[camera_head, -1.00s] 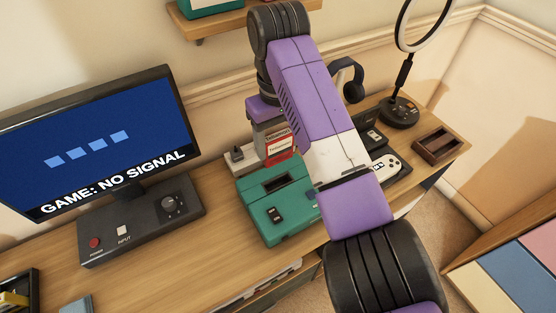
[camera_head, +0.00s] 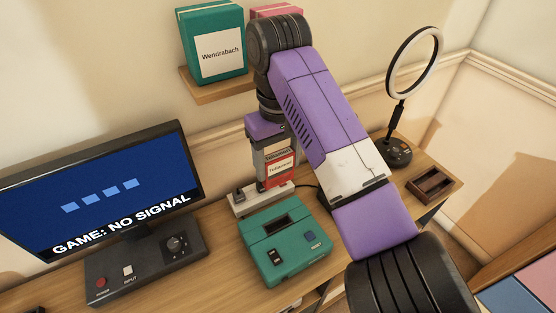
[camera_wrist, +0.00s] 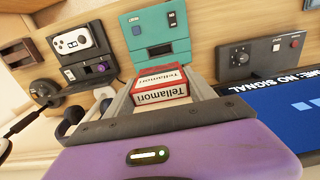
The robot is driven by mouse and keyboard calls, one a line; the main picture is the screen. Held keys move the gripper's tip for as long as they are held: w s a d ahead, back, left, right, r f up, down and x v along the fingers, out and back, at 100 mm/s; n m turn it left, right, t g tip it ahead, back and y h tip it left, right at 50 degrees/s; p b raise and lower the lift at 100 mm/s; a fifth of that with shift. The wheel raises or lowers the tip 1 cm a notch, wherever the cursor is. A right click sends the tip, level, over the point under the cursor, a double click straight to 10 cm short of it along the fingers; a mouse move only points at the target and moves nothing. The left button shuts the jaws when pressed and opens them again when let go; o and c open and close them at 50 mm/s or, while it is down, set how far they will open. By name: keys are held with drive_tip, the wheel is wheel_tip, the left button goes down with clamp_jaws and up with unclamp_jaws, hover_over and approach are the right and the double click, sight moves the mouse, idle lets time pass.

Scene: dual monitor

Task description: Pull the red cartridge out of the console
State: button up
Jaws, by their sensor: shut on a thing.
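The red cartridge (camera_head: 281,171) has a white label and is held upright, clear of the teal console (camera_head: 289,262). In the wrist view the cartridge (camera_wrist: 163,88) sits between the two pale fingers, its label reading roughly "Tellamori". My gripper (camera_head: 276,160) points down and is shut on the cartridge, above and behind the console in the head view. The console's dark top slot (camera_head: 275,227) is uncovered and looks empty. The console also shows in the wrist view (camera_wrist: 160,32), beyond the cartridge.
A monitor (camera_head: 100,195) and its control box (camera_head: 147,262) stand left of the console. A pale power strip (camera_head: 250,202) lies behind it. A shelf (camera_head: 222,94) with boxes hangs above. A ring lamp (camera_head: 396,150) and a wooden tray (camera_head: 436,186) are at right.

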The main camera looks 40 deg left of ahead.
sight(278, 155)
drive_tip(key=shift+r+p, duration=2.05)
drive_tip(key=shift+p, duration=0.15)
drive_tip(key=shift+f, duration=0.1)
